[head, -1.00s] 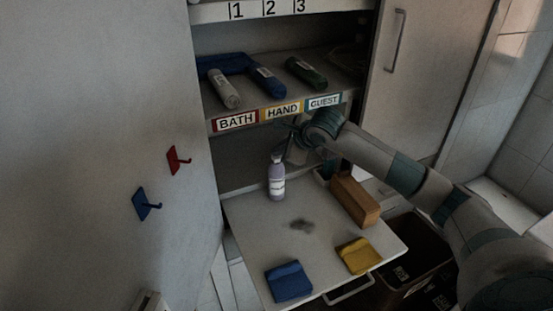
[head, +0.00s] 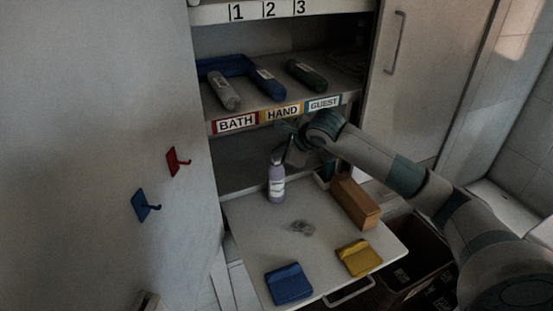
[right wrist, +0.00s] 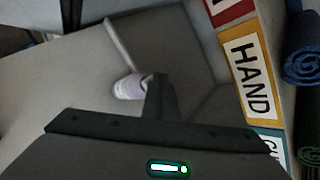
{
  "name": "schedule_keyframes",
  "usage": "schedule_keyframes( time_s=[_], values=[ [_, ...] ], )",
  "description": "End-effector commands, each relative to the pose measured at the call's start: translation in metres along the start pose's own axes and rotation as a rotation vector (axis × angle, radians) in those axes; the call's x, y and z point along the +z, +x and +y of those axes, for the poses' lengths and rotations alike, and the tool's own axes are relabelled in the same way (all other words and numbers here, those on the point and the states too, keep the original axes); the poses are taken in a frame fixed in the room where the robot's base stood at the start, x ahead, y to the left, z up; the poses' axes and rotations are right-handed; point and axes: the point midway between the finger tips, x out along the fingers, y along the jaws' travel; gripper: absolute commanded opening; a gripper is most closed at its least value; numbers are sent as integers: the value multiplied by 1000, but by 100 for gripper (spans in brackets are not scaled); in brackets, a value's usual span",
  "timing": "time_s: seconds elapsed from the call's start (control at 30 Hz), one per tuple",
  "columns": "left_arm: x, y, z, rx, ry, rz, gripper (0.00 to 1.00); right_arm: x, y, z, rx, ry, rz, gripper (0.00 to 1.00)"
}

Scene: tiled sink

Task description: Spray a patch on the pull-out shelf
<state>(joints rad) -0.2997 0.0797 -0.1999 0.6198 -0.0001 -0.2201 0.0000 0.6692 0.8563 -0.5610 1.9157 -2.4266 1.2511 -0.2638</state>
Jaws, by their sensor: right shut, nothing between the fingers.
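The pull-out shelf (head: 245,225) is a pale board extended from the cabinet. A grey smudged patch (head: 301,228) lies near its middle. A lilac spray bottle (head: 276,184) with a white label stands upright at the shelf's back left; it also shows in the right wrist view (right wrist: 130,87). My right gripper (head: 288,150) is just above and right of the bottle's top, under the HAND label. Its fingers (right wrist: 160,95) are shut and empty, close to the bottle in the right wrist view; whether they touch it I cannot tell. My left gripper is out of view.
A blue cloth (head: 288,284) and a yellow cloth (head: 358,257) lie at the shelf's front. A brown block (head: 355,202) stands at its right. Rolled towels (head: 267,83) lie on the labelled shelf above. Red (head: 177,161) and blue hooks (head: 145,204) are on the left panel.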

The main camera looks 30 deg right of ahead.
Motion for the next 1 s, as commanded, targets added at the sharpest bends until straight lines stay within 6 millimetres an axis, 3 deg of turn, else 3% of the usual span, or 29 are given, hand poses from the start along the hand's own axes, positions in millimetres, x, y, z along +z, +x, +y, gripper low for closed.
schedule_keyframes(
  time_s=[0.67, 1.0],
  values=[
    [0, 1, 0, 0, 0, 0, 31, 5, -8, -6, 0, 0, 0, 0],
    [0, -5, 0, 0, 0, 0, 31, 17, -23, -17, -1, -1, -1, 0]
  ],
)
